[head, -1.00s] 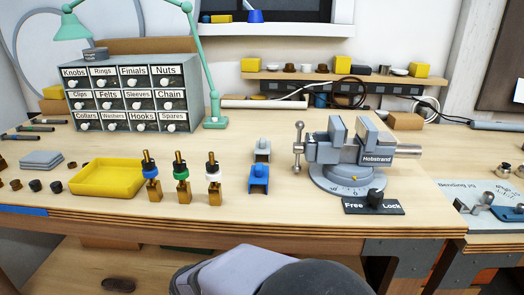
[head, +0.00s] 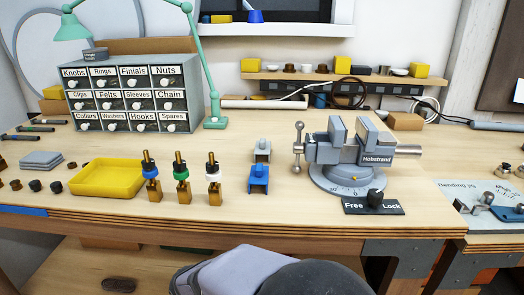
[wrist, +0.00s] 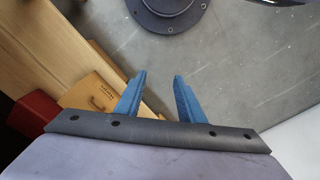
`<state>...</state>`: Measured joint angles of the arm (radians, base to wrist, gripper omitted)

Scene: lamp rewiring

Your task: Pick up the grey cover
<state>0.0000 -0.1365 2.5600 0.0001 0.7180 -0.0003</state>
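The grey cover (head: 262,150) stands on the bench in the head view, just behind a similar blue cover (head: 259,179) and left of the vise. It is small and block-like with a raised knob on top. My gripper (wrist: 159,84) shows in the wrist view with its two blue fingers apart and nothing between them. It points down over the grey floor, away from the covers. The wrist view does not show the grey cover. In the head view the fingers are out of sight; only a part of my arm shows at the bottom edge.
The vise (head: 350,160) stands right of the covers, with a Free/Lock plate (head: 358,207) in front. Left are three brass sockets with coloured rings and a yellow tray (head: 108,192). A drawer cabinet (head: 135,92) and lamp stand behind. Bare bench surrounds the covers.

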